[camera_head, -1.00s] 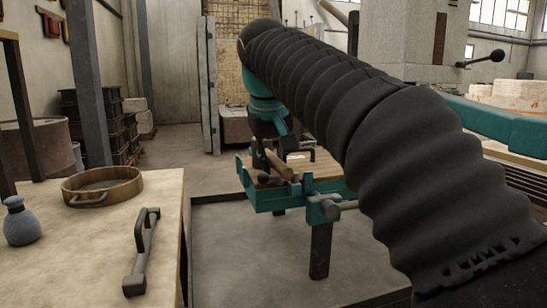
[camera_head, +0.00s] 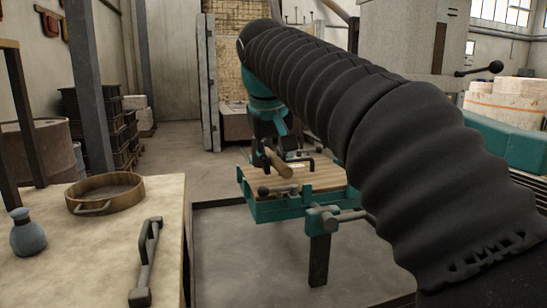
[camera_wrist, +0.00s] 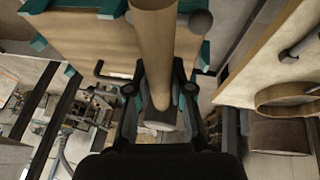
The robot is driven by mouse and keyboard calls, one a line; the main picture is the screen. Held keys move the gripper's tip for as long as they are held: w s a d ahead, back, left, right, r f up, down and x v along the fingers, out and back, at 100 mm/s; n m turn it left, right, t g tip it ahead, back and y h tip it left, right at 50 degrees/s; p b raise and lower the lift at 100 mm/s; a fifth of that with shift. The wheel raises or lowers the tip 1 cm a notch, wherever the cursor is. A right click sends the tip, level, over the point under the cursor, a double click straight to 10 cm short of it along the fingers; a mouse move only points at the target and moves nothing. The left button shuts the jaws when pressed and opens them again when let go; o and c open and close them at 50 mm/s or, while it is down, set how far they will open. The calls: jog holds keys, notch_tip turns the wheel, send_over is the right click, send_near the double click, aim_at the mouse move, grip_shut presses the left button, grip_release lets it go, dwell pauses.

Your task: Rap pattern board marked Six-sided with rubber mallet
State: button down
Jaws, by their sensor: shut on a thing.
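My gripper (camera_wrist: 160,92) is shut on a pale wooden shaft (camera_wrist: 154,40), which I take to be the mallet's handle. In the wrist view the shaft runs up out of the top edge, and a dark blunt end (camera_wrist: 160,118) lies between the fingers. In the head view the wooden shaft (camera_head: 278,163) tilts over the teal-edged bench (camera_head: 310,205), seemingly above its top. The mallet's head is not clear in either view. No board marked Six-sided can be read in these frames.
At left, a table (camera_head: 95,260) holds a round wooden-rimmed pan (camera_head: 104,207), a grey-blue bottle (camera_head: 27,233) and a dark handled tool (camera_head: 146,262). A clamp handle (camera_head: 350,217) juts from the bench's right side. Clear floor lies between table and bench.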

dwell(0.4)
jog(key=shift+f+b, duration=1.2)
jog(key=shift+f, duration=0.3)
jog(key=shift+r+p, duration=1)
jog(key=shift+p, duration=0.15)
jog(key=shift+r, duration=0.55)
jog(key=shift+f, duration=0.1)
jog(key=shift+f+b, duration=1.15)
jog(key=shift+f, duration=0.35)
jog(key=shift+r, duration=0.15)
